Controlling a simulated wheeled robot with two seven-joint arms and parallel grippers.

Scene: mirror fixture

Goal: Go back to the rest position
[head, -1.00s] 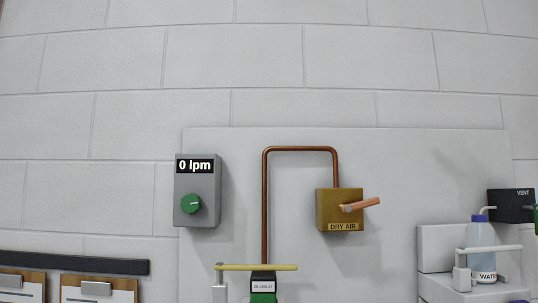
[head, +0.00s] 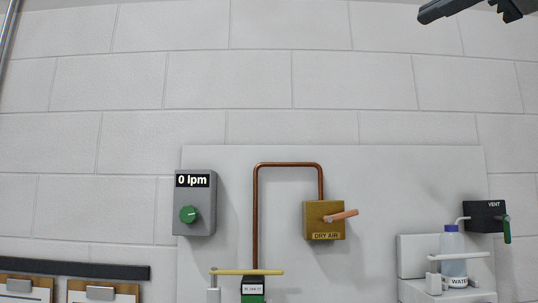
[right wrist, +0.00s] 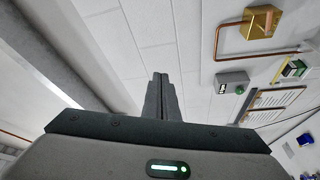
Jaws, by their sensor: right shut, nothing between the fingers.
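My right gripper (head: 478,8) shows in part at the top right of the head view, high above the fixture and cut off by the frame. In the right wrist view my right gripper (right wrist: 162,82) has its two fingers together with nothing between them. It is clear of the wall and touches nothing visible. My left gripper is not in view.
The wall panel carries a grey flow box (head: 195,203) reading 0 lpm, a brass DRY AIR box (head: 324,220) with a copper pipe (head: 256,215), and a black VENT box (head: 484,216). A WATER bottle (head: 453,252) stands lower right. Clipboards (head: 100,293) hang lower left. The upper wall is bare.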

